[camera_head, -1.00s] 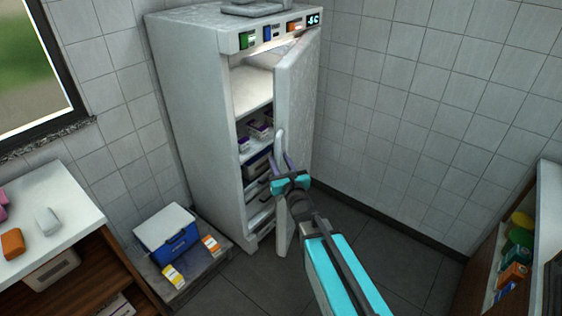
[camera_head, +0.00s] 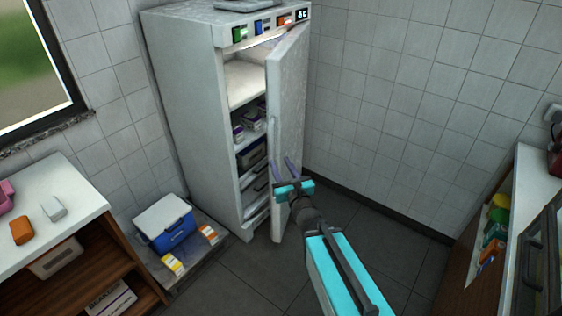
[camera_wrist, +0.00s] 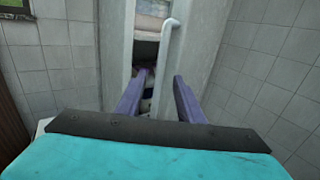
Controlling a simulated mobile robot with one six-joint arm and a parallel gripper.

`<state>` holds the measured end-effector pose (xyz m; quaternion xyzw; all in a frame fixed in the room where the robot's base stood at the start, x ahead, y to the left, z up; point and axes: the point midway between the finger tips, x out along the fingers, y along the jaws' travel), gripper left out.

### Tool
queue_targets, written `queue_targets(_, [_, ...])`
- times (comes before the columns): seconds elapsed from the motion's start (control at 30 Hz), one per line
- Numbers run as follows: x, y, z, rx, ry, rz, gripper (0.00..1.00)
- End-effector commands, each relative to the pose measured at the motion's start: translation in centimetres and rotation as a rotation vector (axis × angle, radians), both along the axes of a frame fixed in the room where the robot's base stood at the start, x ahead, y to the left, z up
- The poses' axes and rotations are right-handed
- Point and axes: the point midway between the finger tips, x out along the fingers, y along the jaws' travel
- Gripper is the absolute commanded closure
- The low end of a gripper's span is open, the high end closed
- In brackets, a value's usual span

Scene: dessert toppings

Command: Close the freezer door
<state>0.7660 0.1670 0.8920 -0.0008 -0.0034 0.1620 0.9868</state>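The white freezer (camera_head: 190,110) stands against the back wall. Its door (camera_head: 288,130) is partly open, hinged on the right side, with the lit shelves and several boxes showing inside. A vertical handle (camera_head: 274,140) runs along the door's free edge; it also shows in the wrist view (camera_wrist: 167,65). My gripper (camera_head: 284,169) is in front of the door, just below and right of the handle.
A blue and white cooler (camera_head: 165,225) sits on a low platform left of the freezer. A counter (camera_head: 45,225) is at the left. A shelf unit with colored items (camera_head: 495,225) is at the right. The floor (camera_head: 390,240) between is clear.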

Motion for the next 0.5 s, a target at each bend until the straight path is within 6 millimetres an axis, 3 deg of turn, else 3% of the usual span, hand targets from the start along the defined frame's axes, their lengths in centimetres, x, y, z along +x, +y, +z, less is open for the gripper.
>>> queue_targets(0.5, [-0.29,-0.45,-0.04,0.0,0.0,-0.003,0.66])
